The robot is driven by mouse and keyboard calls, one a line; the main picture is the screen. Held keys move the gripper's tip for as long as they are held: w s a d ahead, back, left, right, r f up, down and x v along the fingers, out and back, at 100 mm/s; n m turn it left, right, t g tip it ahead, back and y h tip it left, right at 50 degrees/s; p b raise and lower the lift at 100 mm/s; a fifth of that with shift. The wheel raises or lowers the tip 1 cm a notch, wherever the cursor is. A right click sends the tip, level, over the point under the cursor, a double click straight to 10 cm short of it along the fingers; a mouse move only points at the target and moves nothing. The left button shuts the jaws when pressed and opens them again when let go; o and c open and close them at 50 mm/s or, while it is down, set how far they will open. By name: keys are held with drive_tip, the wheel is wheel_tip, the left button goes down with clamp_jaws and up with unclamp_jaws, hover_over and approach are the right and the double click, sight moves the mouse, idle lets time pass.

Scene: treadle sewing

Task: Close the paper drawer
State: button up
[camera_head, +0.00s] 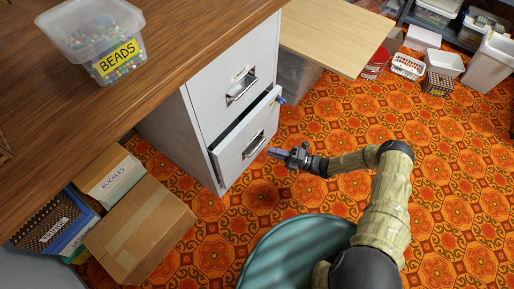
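A white two-drawer filing cabinet (181,128) stands under the wooden tabletop. Its upper drawer (222,78) looks shut, with a metal handle and a small label too small to read. Its lower drawer (238,149) sticks out a little, with a dark gap along its top edge. I cannot read which one is marked for paper. My gripper (272,153) is just right of the lower drawer's front, near its handle (254,145). It holds nothing that I can see. Its fingers are small and seen from the side, so their opening is unclear. I cannot tell whether they touch the drawer.
A tub of beads (97,38) stands on the wooden tabletop (60,115). A cardboard box (139,230) and a buckles box (108,177) sit on the floor at left. A light board (335,35) juts out behind the cabinet.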

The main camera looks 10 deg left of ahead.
sight(257, 147)
drive_tip(key=a, duration=0.2)
drive_tip(key=a+b, duration=0.1)
drive_tip(key=a, duration=0.1)
drive_tip(key=a+r, duration=0.1)
drive_tip(key=a, duration=0.2)
drive_tip(key=shift+r, duration=0.1)
drive_tip(key=shift+d, duration=0.1)
clamp_jaws()
